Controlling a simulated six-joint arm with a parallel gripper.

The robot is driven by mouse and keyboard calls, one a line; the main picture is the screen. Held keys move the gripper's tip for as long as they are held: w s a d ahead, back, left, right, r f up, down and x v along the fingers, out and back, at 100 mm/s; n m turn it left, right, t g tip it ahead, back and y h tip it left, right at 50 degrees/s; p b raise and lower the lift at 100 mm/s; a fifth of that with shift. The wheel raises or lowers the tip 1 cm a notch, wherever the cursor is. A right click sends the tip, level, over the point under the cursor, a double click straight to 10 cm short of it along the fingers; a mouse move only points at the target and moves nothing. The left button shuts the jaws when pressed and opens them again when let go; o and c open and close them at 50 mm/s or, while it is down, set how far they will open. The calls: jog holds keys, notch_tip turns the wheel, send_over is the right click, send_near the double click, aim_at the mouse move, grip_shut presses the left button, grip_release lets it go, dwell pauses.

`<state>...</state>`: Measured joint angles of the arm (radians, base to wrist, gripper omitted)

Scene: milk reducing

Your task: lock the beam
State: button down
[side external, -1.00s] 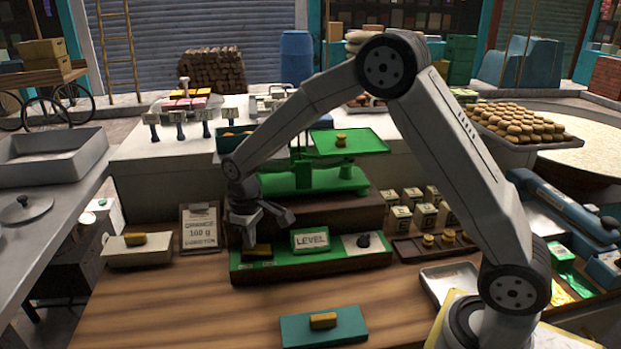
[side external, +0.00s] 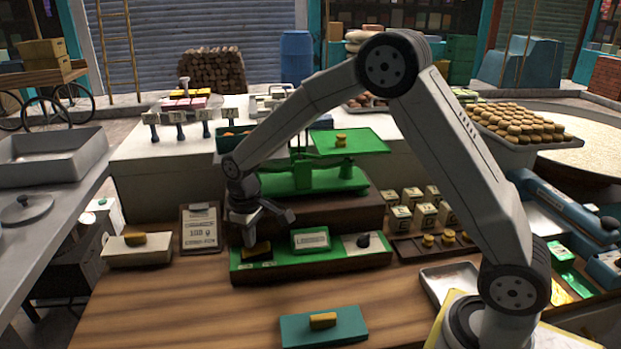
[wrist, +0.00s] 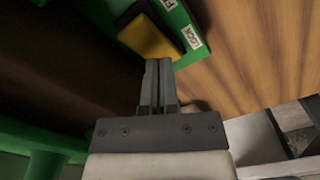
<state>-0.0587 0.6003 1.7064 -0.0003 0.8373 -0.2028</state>
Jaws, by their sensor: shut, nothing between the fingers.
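The green balance scale (side external: 315,180) stands on a dark wooden plinth, its flat pan (side external: 350,143) holding a small yellow weight. In front is a green panel (side external: 310,268) with a yellow and black switch block (side external: 257,250) at its left end. In the wrist view the yellow block (wrist: 150,38) lies beside a white label (wrist: 194,37) that appears to read LOCK. My gripper (side external: 262,228) is shut and empty, just above the block. In the wrist view its fingertips (wrist: 158,64) lie close to the block's edge; I cannot tell whether they touch.
A small display sign (side external: 311,239) and a black knob (side external: 363,240) sit on the panel. A clipboard (side external: 200,230) stands left. A weight tray (side external: 405,250) is right. A teal block (side external: 323,327) is in front on open wooden table.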

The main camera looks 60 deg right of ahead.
jog(key=shift+r, duration=3.05)
jog(key=s+d+f+m+t, duration=0.1)
jog(key=s+f, duration=0.1)
jog(key=s, duration=0.7)
jog(key=s+d+f+m+t, duration=0.1)
jog(key=s+f+m, duration=0.1)
jog(key=s, duration=0.8)
jog(key=shift+s+d+f+t, duration=0.2)
jog(key=shift+d+f+t, duration=0.1)
jog(key=shift+d+f, duration=0.1)
